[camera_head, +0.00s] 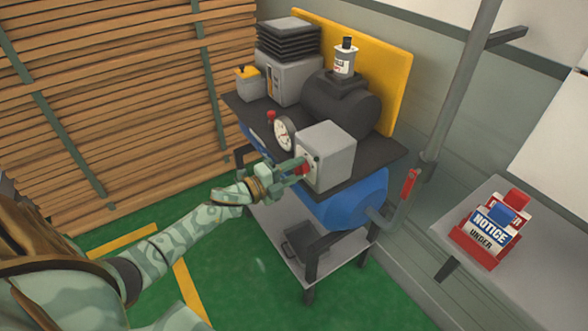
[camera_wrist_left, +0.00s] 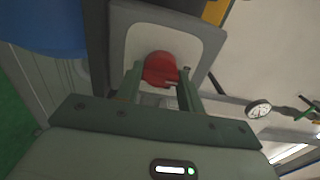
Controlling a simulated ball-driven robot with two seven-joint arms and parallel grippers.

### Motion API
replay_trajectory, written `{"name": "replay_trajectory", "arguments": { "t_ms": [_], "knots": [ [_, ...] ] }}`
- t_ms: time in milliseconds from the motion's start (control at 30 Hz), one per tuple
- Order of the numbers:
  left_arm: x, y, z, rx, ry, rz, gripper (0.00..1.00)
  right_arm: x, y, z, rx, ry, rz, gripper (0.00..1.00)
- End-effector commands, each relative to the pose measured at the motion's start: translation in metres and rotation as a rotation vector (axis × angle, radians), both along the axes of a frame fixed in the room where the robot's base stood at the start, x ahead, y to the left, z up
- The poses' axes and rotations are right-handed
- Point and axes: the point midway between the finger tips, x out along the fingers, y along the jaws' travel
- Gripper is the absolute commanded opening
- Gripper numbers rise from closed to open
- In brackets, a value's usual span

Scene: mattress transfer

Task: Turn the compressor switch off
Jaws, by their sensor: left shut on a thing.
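The compressor (camera_head: 342,108) stands on a dark-topped stand, with a blue tank (camera_head: 345,203) below the top. A grey switch box (camera_head: 330,150) sits at the front of the top. Its red switch knob (camera_head: 305,168) faces my left arm; the knob also shows in the left wrist view (camera_wrist_left: 160,69) on the pale face of the box. My left gripper (camera_head: 296,172) is at the box, with its two fingers on either side of the red knob, shut on it. The gripper partly hides the knob in the head view. My right gripper is not in view.
A pressure gauge (camera_head: 284,134) is left of the box. A red-handled lever (camera_head: 410,184) is on the pipe at the right. A grey table (camera_head: 545,222) holds a red holder with notice tags (camera_head: 490,232). Wooden slats (camera_head: 110,100) fill the left; green floor is open below.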

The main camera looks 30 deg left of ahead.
Motion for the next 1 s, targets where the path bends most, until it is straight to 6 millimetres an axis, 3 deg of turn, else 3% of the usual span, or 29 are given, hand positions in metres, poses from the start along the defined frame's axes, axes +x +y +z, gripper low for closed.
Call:
{"name": "replay_trajectory", "arguments": {
  "t_ms": [400, 433, 500, 833, 1000],
  "knots": [
    [0.0, 0.001, 0.0, -0.009, 0.005, 0.002, 0.15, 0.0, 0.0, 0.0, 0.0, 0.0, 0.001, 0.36],
    [0.0, 0.001, 0.0, -0.008, 0.004, 0.002, 0.41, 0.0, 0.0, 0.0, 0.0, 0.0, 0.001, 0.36],
    [0.0, 0.001, 0.0, -0.008, 0.004, 0.001, 0.6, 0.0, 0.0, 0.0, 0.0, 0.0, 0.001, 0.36],
    [-0.003, 0.001, 0.0, -0.007, 0.004, 0.001, 0.6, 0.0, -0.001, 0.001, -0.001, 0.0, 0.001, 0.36],
    [-0.025, 0.01, 0.0, -0.005, 0.006, 0.001, 0.6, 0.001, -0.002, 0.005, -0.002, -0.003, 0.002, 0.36]
  ]
}}
